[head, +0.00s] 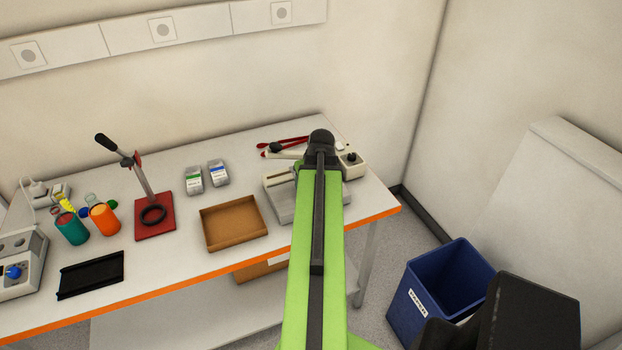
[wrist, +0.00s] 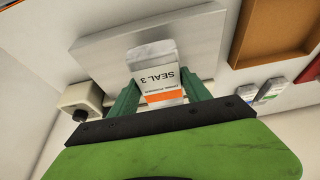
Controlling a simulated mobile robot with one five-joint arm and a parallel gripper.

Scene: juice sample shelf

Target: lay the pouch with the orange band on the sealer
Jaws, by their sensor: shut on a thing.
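The pouch with the orange band (wrist: 155,62) is white, with "SEAL 3" printed on it, upside down in the wrist view. My gripper (wrist: 161,90) is shut on it, with one green finger at each side. The pouch is over the grey plate of the sealer (wrist: 105,48); I cannot tell whether it touches. In the head view the sealer (head: 279,204) stands at the right end of the bench, its cream body and knob behind the plate. My arm covers part of it and hides the gripper and pouch there.
A brown tray (head: 233,222) stands left of the sealer. Behind it are a green-marked pouch (head: 193,181) and a blue-marked pouch (head: 218,173). A red-based lever press (head: 154,215) stands farther left. A blue bin (head: 440,290) is on the floor at right.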

